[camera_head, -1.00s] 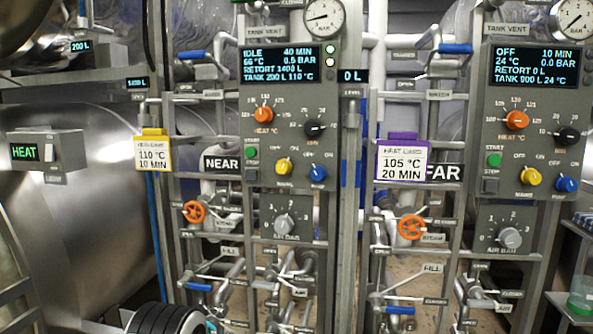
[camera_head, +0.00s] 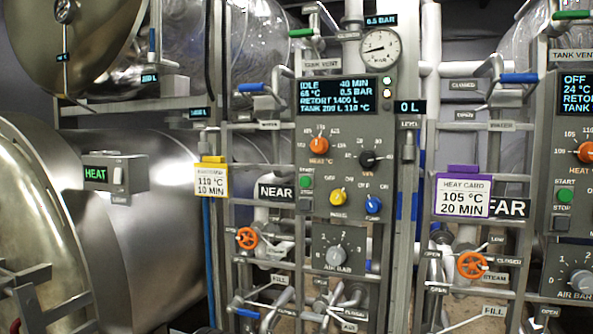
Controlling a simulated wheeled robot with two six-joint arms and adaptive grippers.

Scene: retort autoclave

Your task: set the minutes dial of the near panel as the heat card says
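The near panel (camera_head: 318,215), labelled NEAR, stands at the centre. Its screen (camera_head: 338,95) reads IDLE, 40 MIN and 0.5 BAR, with a tank line of 110 °C. The black minutes dial (camera_head: 368,160) sits below the screen on the right; its exact pointer setting is too small to read. The orange heat dial (camera_head: 319,145) is to its left. The heat card with a yellow clip (camera_head: 211,180) hangs left of the panel and reads 110 °C, 10 MIN. Neither of my grippers is in view.
Yellow (camera_head: 338,197) and blue (camera_head: 373,204) knobs sit below the dials. A purple-clipped card (camera_head: 463,196) reads 105 °C, 20 MIN, beside the far panel (camera_head: 572,218), cut off at right. Pipes, valve handles and an orange wheel (camera_head: 247,238) stick out around the panels.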

